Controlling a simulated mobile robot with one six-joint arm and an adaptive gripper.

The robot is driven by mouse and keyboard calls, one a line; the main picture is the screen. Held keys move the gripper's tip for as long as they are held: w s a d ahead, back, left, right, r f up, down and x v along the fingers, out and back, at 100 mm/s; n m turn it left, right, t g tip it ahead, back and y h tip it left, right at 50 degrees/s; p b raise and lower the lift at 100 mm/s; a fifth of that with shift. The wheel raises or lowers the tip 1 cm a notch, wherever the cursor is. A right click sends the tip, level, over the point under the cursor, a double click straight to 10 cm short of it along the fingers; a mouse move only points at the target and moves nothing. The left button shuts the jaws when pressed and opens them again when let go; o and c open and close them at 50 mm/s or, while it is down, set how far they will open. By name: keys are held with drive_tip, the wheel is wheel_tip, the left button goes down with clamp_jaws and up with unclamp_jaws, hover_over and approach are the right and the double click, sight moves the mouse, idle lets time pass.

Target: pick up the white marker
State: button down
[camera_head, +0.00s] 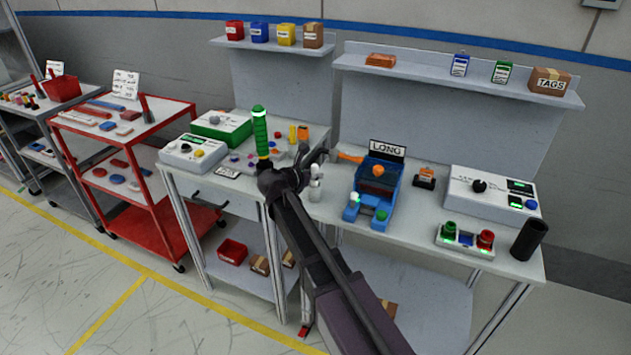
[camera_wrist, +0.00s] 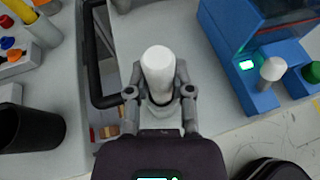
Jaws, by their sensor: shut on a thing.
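The white marker (camera_wrist: 158,72) stands between the two fingers of my gripper (camera_wrist: 159,95) in the wrist view, its rounded white end pointing up the picture. The fingers are closed on its sides, and its lower part is partly hidden by them. In the head view my gripper (camera_head: 320,157) is over the work table, left of the blue machine. A small white shape just below it (camera_head: 316,182) looks like the marker. I cannot tell there whether it touches the table.
The blue machine (camera_head: 376,185) stands close on the right; it also shows in the wrist view (camera_wrist: 247,70). A grey control box (camera_head: 490,195) and a black cup (camera_head: 529,240) are farther right. A green-topped box (camera_head: 221,128) is at the left. A black cup (camera_wrist: 30,128) shows in the wrist view.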

drive_tip(key=shift+r, duration=0.2)
wheel_tip(320, 180, up, 10)
drive_tip(key=p, duration=1)
drive_tip(key=shift+f, duration=0.2)
idle(0.5)
drive_tip(key=shift+s+a, duration=0.1)
